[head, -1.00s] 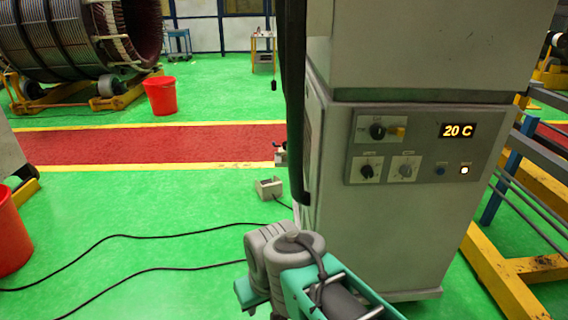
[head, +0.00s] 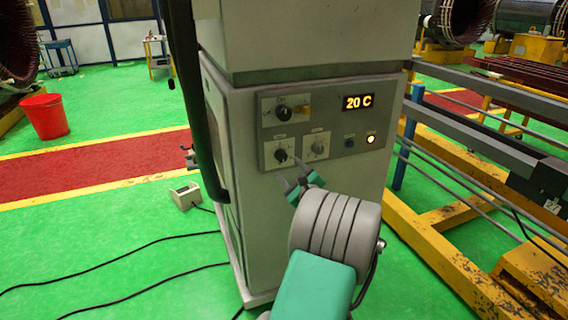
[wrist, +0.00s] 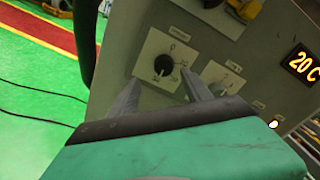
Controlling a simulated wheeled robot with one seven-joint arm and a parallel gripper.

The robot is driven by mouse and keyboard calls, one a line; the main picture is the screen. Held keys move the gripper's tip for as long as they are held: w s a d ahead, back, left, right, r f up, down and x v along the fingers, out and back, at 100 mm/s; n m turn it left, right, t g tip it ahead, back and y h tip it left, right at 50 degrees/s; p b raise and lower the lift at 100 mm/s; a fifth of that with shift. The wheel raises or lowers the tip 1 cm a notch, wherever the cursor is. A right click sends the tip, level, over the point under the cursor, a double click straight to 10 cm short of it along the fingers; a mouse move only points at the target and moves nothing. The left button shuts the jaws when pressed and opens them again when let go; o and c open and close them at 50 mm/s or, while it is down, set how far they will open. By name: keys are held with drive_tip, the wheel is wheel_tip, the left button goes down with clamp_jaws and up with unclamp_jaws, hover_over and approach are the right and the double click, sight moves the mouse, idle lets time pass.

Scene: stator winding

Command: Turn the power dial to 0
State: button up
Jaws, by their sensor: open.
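A grey control panel (head: 342,133) on the cabinet carries a black dial on a white plate (head: 281,155) at its lower left. A grey dial (head: 318,146) sits beside it and a larger black knob (head: 283,113) above. Their labels are too small to read, so I cannot tell which is the power dial. My gripper (head: 292,176) is open and empty, just below the lower-left black dial. In the wrist view, that black dial (wrist: 163,66) appears between and beyond my fingertips (wrist: 158,82), apparently untouched. The grey dial (wrist: 222,76) is partly hidden behind the right finger.
The display (head: 357,102) reads 20 C. A blue button (head: 349,141) and a lit lamp (head: 371,139) are at the panel's right. A thick black hose (head: 190,95) hangs at the cabinet's left. Yellow and grey racks (head: 470,170) stand close on the right.

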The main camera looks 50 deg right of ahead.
sight(284, 157)
drive_tip(key=x, duration=0.3)
drive_tip(key=p+x, duration=0.1)
drive_tip(key=x, duration=0.3)
drive_tip(key=shift+d+r, duration=0.2)
drive_tip(key=shift+d, duration=0.25)
drive_tip(key=shift+c, duration=0.6)
clamp_jaws()
drive_tip(key=shift+d, duration=0.1)
